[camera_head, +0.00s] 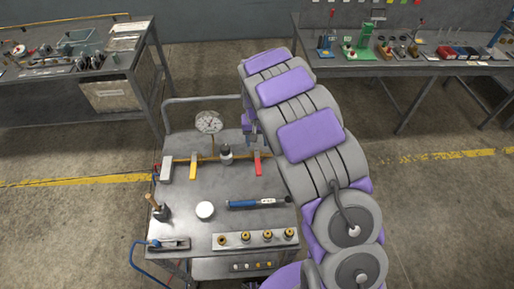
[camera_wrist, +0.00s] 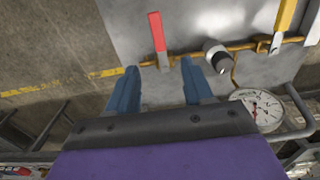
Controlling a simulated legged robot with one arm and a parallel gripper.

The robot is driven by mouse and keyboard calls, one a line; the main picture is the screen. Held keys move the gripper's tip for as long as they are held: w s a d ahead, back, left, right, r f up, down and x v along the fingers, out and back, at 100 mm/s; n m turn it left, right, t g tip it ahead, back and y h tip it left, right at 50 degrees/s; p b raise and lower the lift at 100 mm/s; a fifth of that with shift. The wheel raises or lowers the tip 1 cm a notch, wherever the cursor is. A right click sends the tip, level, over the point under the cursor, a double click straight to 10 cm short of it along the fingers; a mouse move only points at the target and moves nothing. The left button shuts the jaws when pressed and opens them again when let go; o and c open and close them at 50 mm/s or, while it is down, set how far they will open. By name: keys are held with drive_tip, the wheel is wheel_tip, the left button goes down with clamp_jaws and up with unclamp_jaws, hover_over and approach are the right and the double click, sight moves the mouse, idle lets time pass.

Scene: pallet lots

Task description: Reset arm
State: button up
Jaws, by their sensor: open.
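My purple and grey arm (camera_head: 310,135) reaches up and over the right side of a metal cart, bending down at its far end. My gripper (camera_head: 250,140) hangs at the cart's far right edge, close to the red valve handle (camera_head: 257,163). In the wrist view, my gripper (camera_wrist: 159,67) has its two blue fingers spread apart with nothing held between them. The red handle (camera_wrist: 157,33) lies just beyond the fingertips, and a brass pipe (camera_wrist: 195,52) runs past them. Part of the gripper is hidden by the arm in the head view.
Workbenches stand behind left (camera_head: 70,75) and right (camera_head: 420,68). Floor between them is clear.

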wheel_tip(320, 180, up, 2)
idle(0.6)
drive_tip(key=s+d+r+m+b, duration=0.1)
drive_tip(key=s+d+r, duration=0.3)
drive_tip(key=s+r, duration=0.3)
drive_tip(key=s+d+r+b, duration=0.1)
drive_tip(key=s+d+r, duration=0.35)
drive_tip(key=s, duration=0.55)
drive_tip(key=s+r+n+g+b, duration=0.1)
drive_tip(key=s, duration=2.2)
drive_tip(key=shift+s+d+r+g, duration=0.2)
drive_tip(key=shift+s+d+g, duration=0.15)
drive_tip(key=shift+g, duration=0.05)
